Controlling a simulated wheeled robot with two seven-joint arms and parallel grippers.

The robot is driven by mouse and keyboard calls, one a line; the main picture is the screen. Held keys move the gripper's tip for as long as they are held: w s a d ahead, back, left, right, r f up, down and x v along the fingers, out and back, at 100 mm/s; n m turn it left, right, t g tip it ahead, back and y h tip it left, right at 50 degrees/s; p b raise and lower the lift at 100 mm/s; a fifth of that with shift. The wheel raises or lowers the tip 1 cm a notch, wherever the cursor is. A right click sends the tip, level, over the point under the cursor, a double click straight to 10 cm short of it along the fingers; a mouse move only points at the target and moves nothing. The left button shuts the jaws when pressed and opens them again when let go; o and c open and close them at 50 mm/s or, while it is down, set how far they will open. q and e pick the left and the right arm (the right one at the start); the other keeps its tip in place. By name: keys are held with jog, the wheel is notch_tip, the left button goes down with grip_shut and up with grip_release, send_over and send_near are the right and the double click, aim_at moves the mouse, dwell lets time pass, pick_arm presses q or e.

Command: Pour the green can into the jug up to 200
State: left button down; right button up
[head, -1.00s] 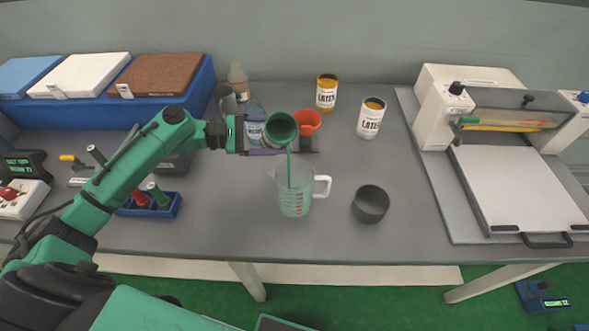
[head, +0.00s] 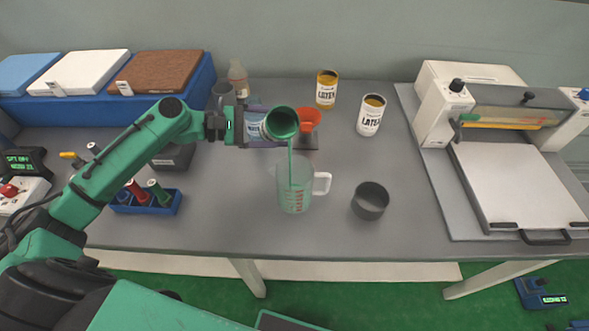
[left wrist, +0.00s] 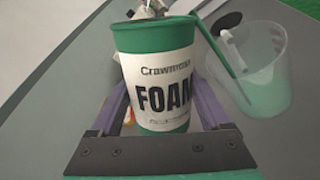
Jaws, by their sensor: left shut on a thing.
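The green can (head: 283,123), white-labelled "FOAM" in the left wrist view (left wrist: 165,85), is held tilted above the clear jug (head: 294,195). My left gripper (head: 262,126) is shut on the can, with a finger on each side of it. A thin green stream (head: 290,160) runs from the can's lip into the jug. The jug stands upright on the table with its white handle to the right and red marks on its wall. Green liquid shows in its lower part; I cannot read the level against the marks. The jug also shows in the left wrist view (left wrist: 268,85). My right gripper is not in view.
A dark grey cup (head: 370,202) stands right of the jug. Two latex cans (head: 370,116) and an orange funnel (head: 309,118) are behind. A blue rack (head: 146,203) lies left, and a white machine (head: 520,180) fills the right. The table in front of the machine's left side is clear.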

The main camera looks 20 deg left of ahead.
pick_arm(q)
jog(key=shift+f+m+b, duration=0.15)
jog(key=shift+m+b, duration=0.25)
jog(key=shift+b, duration=0.45)
jog(key=shift+f+b, duration=0.35)
jog(key=shift+b, duration=0.4)
jog(key=shift+f+m+y+b, duration=0.15)
jog(key=shift+m+y+b, duration=0.15)
jog(key=shift+b, duration=0.05)
jog(key=shift+f+b, duration=0.15)
jog(key=shift+b, duration=0.2)
jog(key=shift+f+m+t+b, duration=0.3)
jog(key=shift+f+m+b, duration=0.1)
jog(key=shift+b, duration=0.5)
jog(key=shift+r+m+t+y+b, duration=0.5)
jog(key=shift+r+m+b, duration=0.75)
jog(key=shift+b, duration=0.8)
dwell(1.7)
